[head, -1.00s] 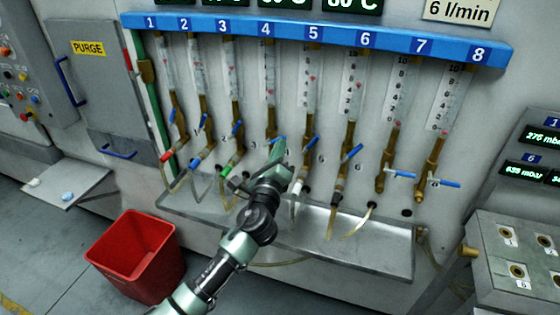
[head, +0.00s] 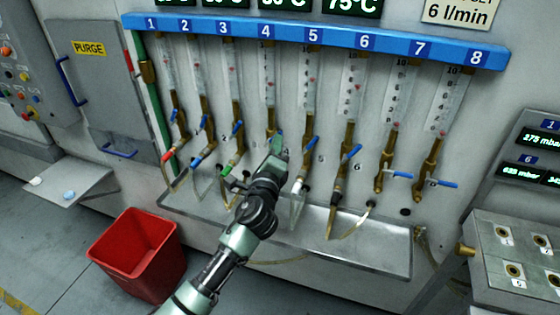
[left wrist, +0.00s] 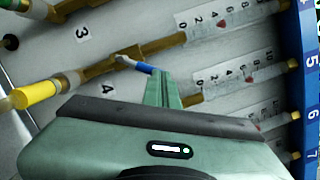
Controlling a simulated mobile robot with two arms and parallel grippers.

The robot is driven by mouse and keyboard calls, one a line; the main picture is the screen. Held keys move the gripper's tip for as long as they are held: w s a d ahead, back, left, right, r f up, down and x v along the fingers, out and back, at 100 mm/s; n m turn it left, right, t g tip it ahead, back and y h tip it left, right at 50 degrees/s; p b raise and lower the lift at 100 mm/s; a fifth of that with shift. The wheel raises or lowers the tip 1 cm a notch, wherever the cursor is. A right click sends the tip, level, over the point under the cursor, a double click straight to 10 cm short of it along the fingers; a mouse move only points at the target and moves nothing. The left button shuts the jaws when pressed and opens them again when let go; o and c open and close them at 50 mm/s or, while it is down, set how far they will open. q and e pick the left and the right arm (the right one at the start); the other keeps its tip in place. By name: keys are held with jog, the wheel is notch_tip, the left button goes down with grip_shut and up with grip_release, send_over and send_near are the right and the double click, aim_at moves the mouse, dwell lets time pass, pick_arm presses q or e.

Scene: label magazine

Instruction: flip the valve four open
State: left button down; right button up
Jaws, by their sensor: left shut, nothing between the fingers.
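Valve four is a brass fitting (head: 271,127) under the tube marked 4 in the head view. In the left wrist view its blue handle (left wrist: 136,64) slants across the brass pipe, neither in line with it nor square to it. My left gripper (head: 277,146) is shut and empty, its fingertips at the handle. In the left wrist view the green fingers (left wrist: 163,90) meet or nearly meet the handle's free end; I cannot tell if they touch. In the head view the gripper mostly hides the handle. My right gripper is out of view.
Neighbouring valves three (head: 237,130) and five (head: 309,145) have blue handles close on either side. Valves seven (head: 400,174) and eight have handles pointing right. A metal tray (head: 375,243) runs below with hoses. A red bin (head: 133,254) stands on the floor at left.

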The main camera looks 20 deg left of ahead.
pick_arm(q)
jog(key=shift+a+r+n+g+p, duration=0.15)
jog(key=shift+a+r+n+p, duration=0.25)
jog(key=shift+n, duration=0.45)
jog(key=shift+a+r+n+g+p, duration=0.1)
jog(key=shift+a+n+p, duration=0.15)
jog(key=shift+n+p, duration=0.45)
jog(key=shift+a+r+n+g+p, duration=0.15)
jog(key=shift+a+r+n+p, duration=0.15)
jog(key=shift+n, duration=0.65)
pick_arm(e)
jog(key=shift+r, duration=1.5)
pick_arm(q)
jog(key=shift+f, duration=0.1)
